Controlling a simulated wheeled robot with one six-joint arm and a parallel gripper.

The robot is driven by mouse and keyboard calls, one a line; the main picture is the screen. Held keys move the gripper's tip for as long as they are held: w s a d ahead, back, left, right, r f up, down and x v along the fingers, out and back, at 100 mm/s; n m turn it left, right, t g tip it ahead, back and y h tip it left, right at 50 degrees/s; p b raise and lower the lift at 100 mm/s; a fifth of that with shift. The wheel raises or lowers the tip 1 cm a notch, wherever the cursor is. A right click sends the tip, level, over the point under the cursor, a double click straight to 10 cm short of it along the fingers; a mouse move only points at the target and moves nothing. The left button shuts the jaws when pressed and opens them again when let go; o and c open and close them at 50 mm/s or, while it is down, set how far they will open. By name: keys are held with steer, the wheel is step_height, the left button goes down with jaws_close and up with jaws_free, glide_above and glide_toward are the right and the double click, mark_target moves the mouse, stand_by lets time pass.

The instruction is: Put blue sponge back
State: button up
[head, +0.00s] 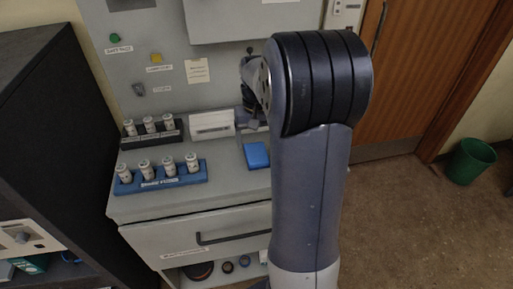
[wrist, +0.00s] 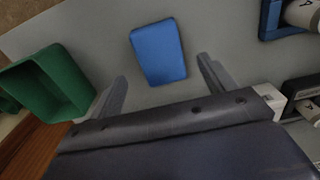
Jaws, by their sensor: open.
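The blue sponge (head: 256,155) lies flat on the grey console top, right of the blue vial rack and near the front edge. It also shows in the wrist view (wrist: 158,52), at the upper middle. My gripper (wrist: 162,78) is open and empty, its two fingers apart at left and right below the sponge in that view. The sponge appears beyond the fingertips, not between them. In the head view my arm hides most of the gripper.
A blue rack (head: 162,184) with several white vials stands left of the sponge. A black rack (head: 152,138) with vials and a white box (head: 211,125) sit behind. A drawer handle (head: 232,238) projects in front. A green bin (head: 470,161) stands on the floor at right.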

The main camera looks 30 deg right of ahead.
mark_target(256, 153)
step_height(256, 153, up, 7)
stand_by(0.3)
steer(key=shift+f, duration=0.1)
steer(key=shift+c, duration=0.3)
stand_by(0.9)
